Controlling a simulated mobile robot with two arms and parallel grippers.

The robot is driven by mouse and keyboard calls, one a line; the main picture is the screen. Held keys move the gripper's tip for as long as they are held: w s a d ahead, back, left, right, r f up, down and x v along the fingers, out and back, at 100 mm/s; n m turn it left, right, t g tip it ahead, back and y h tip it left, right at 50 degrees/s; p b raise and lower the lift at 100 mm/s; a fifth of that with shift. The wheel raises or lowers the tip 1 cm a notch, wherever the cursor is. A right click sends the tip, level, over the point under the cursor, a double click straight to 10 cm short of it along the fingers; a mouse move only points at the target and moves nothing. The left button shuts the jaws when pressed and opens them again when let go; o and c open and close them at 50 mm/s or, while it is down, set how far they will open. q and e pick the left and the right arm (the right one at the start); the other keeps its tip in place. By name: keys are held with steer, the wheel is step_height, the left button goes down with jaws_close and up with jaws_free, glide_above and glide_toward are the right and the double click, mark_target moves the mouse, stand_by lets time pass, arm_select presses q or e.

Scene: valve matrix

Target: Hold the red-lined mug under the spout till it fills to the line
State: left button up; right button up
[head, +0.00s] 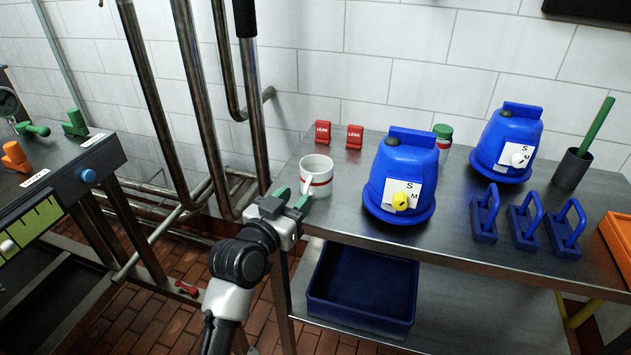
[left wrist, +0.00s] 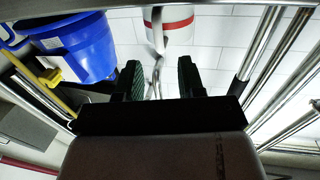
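The white mug with a red band (head: 316,177) stands upright at the left end of the steel table. Its handle points toward the front, at my left gripper. In the left wrist view the mug (left wrist: 170,28) and its handle lie beyond the fingertips. My left gripper (head: 292,200) is open with its green-tipped fingers apart, just in front of the mug. In the left wrist view nothing is clamped between the fingers (left wrist: 160,78). The blue dispenser with a yellow knob (head: 400,180) stands right of the mug. I cannot make out a spout. My right gripper is not in view.
Two red LEAK blocks (head: 338,135) sit behind the mug. A second blue dispenser (head: 507,142), blue handles (head: 525,222) and a green-stick holder (head: 572,169) stand farther right. A blue bin (head: 362,289) is on the lower shelf. Vertical steel pipes (head: 193,80) rise left of the table.

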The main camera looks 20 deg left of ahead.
mark_target(306, 188)
arm_select(q)
steer(key=x, duration=0.2)
steer(key=f+x, duration=0.1)
steer(key=x, duration=0.2)
steer(key=shift+s, duration=0.1)
jaws_close()
